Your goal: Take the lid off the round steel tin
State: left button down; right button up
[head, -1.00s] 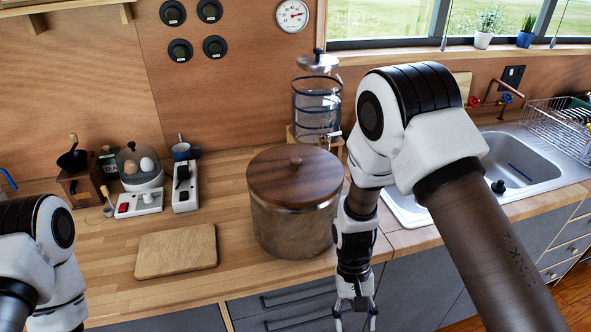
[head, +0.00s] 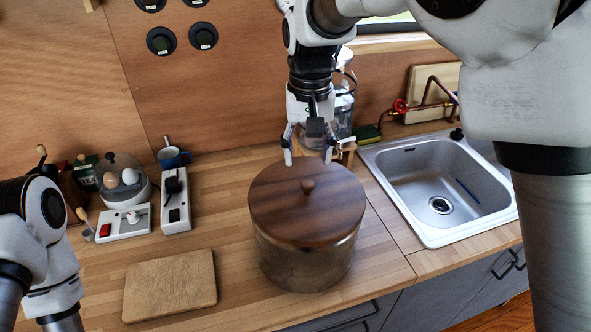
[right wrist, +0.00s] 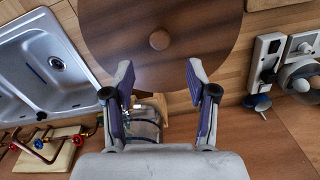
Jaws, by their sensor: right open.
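The round steel tin (head: 305,262) stands upright on the wooden counter. Its dark wooden lid (head: 285,212) sits on top, with a small round knob (head: 308,185) at the centre. In the right wrist view the lid (right wrist: 195,30) and knob (right wrist: 159,40) lie beyond the fingertips. My right gripper (head: 308,158) is open and empty, pointing down above the back edge of the lid, apart from the knob. It also shows open in the right wrist view (right wrist: 160,78). My left arm shows at the left edge of the head view, but its gripper is out of the picture.
A cutting board (head: 170,285) lies left of the tin. An egg cooker (head: 124,185) and a power strip (head: 175,200) stand behind it. A glass dispenser (head: 342,112) stands behind the tin, and a sink (head: 437,180) is at the right.

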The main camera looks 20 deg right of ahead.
aim_at(308, 184)
jog(key=shift+w+f, duration=0.15)
jog(key=shift+w, duration=0.25)
jog(key=s+f, duration=0.1)
jog(key=s+f+p, duration=0.1)
jog(key=s, duration=0.1)
jog(key=shift+a+f+p, duration=0.15)
jog(key=shift+f+p, duration=0.3)
jog(key=shift+f, duration=0.2)
jog(key=f, duration=0.1)
jog(key=w+f, duration=0.1)
jog(key=f, duration=0.1)
jog(key=shift+w+f, duration=0.3)
jog(key=shift+s+r, duration=0.1)
jog(key=shift+s, duration=0.1)
jog(key=shift+s+r, duration=0.1)
jog(key=shift+s, duration=0.1)
jog(key=c, duration=0.3)
pick_arm(q)
jog(key=r, duration=0.1)
jog(key=s+r, duration=0.1)
jog(key=shift+r, duration=0.35)
pick_arm(e)
grip_shut()
